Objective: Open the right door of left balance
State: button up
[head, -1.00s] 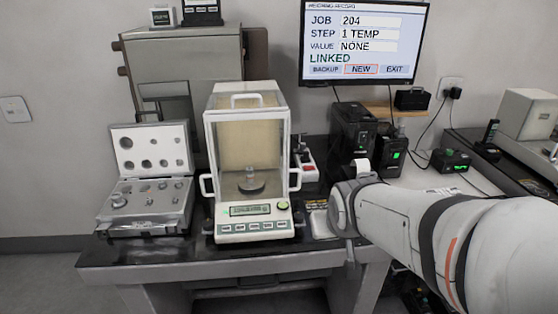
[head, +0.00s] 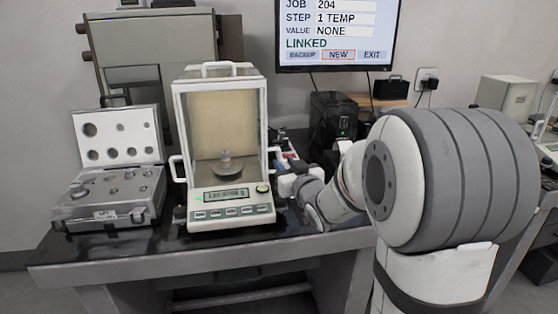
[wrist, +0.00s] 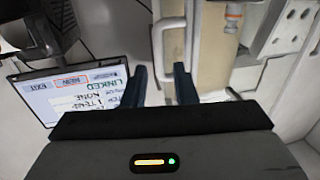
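The left balance (head: 222,205) is a white unit with a glass draft shield and a lit display. My gripper (head: 284,186) is beside the balance's right side, partly hidden by my own arm in the head view. In the wrist view my gripper (wrist: 162,82) is open, with two dark fingers apart. The handle lies in line with the gap between them; contact cannot be told.
An open weight case (head: 112,195) is left of the balance on the dark table (head: 130,248). Dark devices (head: 335,125) stand behind my arm, below a monitor (head: 337,38). Another light box (head: 505,105) is at far right.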

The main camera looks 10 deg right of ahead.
aim_at(280, 158)
jog(key=w, duration=0.2)
jog(key=w+a, duration=0.1)
jog(key=w, duration=0.2)
grip_shut()
dwell(0.5)
